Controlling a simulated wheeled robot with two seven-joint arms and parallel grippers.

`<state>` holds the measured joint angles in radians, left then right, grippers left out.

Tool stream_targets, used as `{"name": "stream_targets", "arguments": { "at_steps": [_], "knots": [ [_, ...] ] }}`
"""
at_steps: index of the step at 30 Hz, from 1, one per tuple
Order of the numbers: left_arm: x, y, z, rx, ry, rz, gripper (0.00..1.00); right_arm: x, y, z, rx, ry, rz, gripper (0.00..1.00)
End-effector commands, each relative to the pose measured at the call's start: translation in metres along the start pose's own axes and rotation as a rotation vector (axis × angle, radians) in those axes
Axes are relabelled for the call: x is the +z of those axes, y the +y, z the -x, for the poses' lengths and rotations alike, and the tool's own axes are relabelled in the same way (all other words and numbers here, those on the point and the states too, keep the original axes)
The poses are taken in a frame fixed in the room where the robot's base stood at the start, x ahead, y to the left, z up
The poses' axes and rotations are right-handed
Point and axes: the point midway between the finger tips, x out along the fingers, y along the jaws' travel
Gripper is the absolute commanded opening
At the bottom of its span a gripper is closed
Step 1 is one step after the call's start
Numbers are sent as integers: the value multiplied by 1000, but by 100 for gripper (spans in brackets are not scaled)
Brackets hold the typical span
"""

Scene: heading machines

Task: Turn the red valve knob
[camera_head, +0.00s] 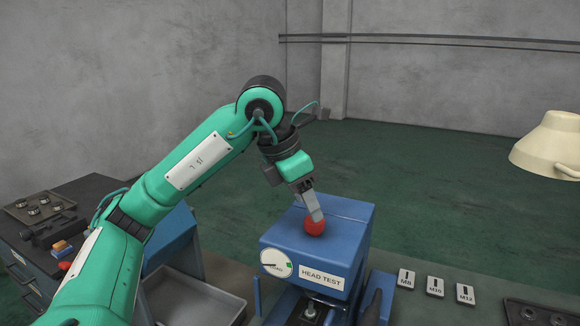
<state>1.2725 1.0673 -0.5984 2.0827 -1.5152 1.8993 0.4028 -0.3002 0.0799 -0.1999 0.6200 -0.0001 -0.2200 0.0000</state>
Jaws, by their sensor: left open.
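The red valve knob (315,227) sits on top of the blue box labelled HEAD TEST (338,236). My left gripper (316,214) comes down from the upper left, and its fingers are right at the knob's top. From this angle the near finger hides the other, and I cannot tell whether they touch the knob. The gripper is open. A round white gauge (276,263) is on the front of the box. My right gripper is not in view.
A cream lamp (551,146) hangs at the right. Small plates marked M8 (406,279), M10 (435,287) and M12 (465,294) lie right of the box. A grey tray (196,300) is at lower left. A dark cabinet (60,228) stands at far left.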

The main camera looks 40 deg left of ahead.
Motion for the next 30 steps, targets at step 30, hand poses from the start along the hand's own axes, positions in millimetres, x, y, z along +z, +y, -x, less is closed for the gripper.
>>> {"name": "stream_targets", "arguments": {
  "at_steps": [30],
  "knots": [
    [0, 0, 97, 0, 0, 1, 58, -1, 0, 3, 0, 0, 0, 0]
  ]
}}
